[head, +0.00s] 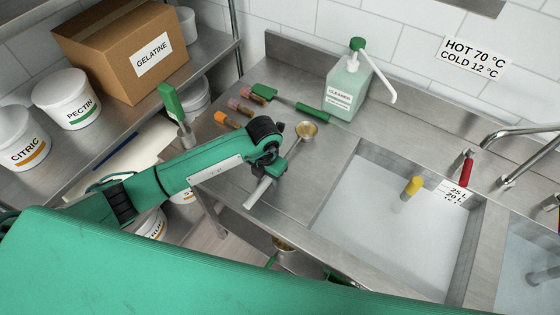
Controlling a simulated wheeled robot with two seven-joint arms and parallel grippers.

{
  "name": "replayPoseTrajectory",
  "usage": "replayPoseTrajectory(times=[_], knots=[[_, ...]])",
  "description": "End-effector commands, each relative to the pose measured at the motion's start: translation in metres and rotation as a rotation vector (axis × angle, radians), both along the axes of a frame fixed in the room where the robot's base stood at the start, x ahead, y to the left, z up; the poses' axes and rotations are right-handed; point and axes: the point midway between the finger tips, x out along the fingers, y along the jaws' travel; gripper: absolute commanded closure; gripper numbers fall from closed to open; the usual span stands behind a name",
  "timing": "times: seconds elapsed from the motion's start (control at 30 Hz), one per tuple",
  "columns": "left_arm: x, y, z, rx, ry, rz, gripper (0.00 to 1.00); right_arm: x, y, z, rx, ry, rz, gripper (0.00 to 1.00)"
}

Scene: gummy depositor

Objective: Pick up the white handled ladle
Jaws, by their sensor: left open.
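The white handled ladle lies on the steel counter left of the sink. Its bowl (307,131) points toward the back, and its white handle (257,193) points toward the front edge. My left gripper (277,168) is open, directly over the ladle between bowl and handle end, and hides the middle of it. I cannot tell whether the fingers touch the handle or straddle it. My right gripper is not in view.
A cleaner pump bottle (347,90) stands at the back. The water-filled sink (385,225) is to the right. A shelf with a gelatine box (120,50) and tubs is left.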

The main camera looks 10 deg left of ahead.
Motion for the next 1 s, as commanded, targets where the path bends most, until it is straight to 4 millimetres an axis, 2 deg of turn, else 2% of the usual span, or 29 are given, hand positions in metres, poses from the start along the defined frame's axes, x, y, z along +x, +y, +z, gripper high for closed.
replayPoseTrajectory(times=[0.13, 0.33, 0.57, 0.87, 1.0], knots=[[-0.0002, 0.0002, -0.0085, 0.001, 0.000, 0.000, 0.53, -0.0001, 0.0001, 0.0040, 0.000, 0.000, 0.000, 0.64], [0.0000, 0.0001, -0.0092, 0.001, -0.001, 0.000, 0.54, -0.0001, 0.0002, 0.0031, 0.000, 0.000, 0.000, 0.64], [0.0000, 0.0001, -0.0089, 0.000, -0.001, 0.000, 1.00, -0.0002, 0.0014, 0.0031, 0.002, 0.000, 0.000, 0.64], [0.0004, 0.0000, -0.0076, -0.001, -0.002, 0.000, 1.00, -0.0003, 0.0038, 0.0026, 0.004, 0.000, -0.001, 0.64], [0.0013, -0.0002, -0.0010, -0.002, -0.003, 0.000, 1.00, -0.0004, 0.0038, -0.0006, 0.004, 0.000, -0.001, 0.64]])
